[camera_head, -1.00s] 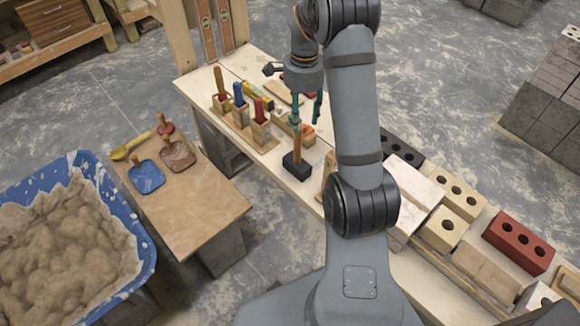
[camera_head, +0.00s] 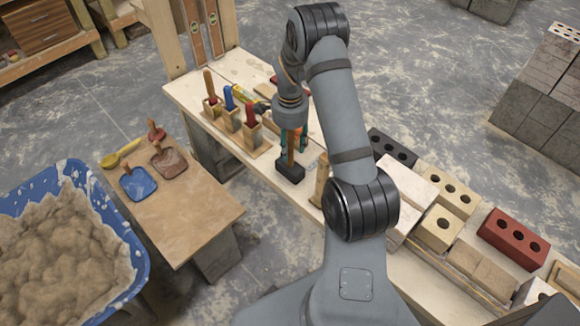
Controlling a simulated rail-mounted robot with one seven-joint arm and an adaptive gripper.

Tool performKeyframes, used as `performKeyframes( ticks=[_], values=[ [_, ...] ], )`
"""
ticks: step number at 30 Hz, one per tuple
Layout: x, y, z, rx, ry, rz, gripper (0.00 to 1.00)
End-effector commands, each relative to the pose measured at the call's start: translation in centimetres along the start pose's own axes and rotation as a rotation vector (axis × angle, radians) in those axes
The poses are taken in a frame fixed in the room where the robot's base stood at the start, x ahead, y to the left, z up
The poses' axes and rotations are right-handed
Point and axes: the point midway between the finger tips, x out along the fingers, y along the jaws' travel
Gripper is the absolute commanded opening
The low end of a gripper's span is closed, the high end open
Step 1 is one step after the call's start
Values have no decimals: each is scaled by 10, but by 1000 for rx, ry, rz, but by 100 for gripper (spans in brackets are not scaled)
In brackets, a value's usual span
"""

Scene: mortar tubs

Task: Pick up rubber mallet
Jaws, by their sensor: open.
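The rubber mallet stands upright on its black head (camera_head: 290,171) on the wooden bench, its wooden handle (camera_head: 291,148) pointing up. My gripper (camera_head: 291,138) hangs over the mallet from above. The gripper is open; whether a finger touches the handle cannot be told from this view. The top of the handle is hidden by the gripper.
A rack (camera_head: 248,146) with several tools with coloured handles stands just left of the mallet. A wooden block (camera_head: 320,180) stands close on its right. Bricks, including a red one (camera_head: 513,236), fill the bench's right part. A mortar tub (camera_head: 140,262) stands at the left.

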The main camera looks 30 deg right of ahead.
Motion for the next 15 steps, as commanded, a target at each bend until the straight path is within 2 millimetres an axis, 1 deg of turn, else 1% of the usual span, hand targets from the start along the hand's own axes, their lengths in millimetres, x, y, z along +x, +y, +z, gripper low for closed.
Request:
performKeyframes(
  ticks=[5, 15],
  values=[
    [0, 0, 0, 0, 0, -1, 42],
    [0, 0, 0, 0, 0, 0, 23]
  ],
)
